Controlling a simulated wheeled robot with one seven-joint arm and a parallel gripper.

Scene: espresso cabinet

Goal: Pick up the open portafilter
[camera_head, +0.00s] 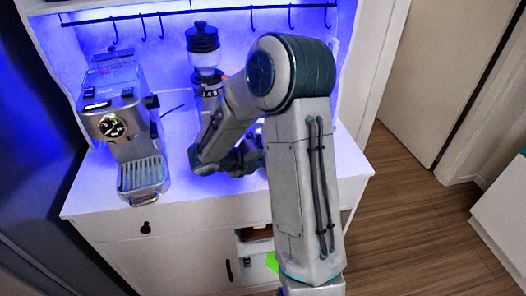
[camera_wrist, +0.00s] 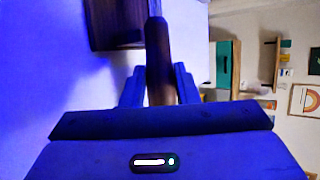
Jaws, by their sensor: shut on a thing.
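In the wrist view, a dark brown, rounded handle (camera_wrist: 158,50) stands up between the two fingers of my gripper (camera_wrist: 159,84). It looks like the handle of the open portafilter; its head cannot be made out. My gripper is shut on this handle. In the head view, my gripper (camera_head: 247,160) is low over the white cabinet top, right of the espresso machine and in front of the grinder. My own arm hides most of it there, and the portafilter cannot be made out.
The silver espresso machine (camera_head: 119,118) stands on the left of the white cabinet top (camera_head: 185,202). A black-topped grinder (camera_head: 203,45) stands at the back, partly behind my arm. Hooks hang from a rail (camera_head: 170,13) above. In the wrist view, a dark brown block (camera_wrist: 115,22) is close beside the handle.

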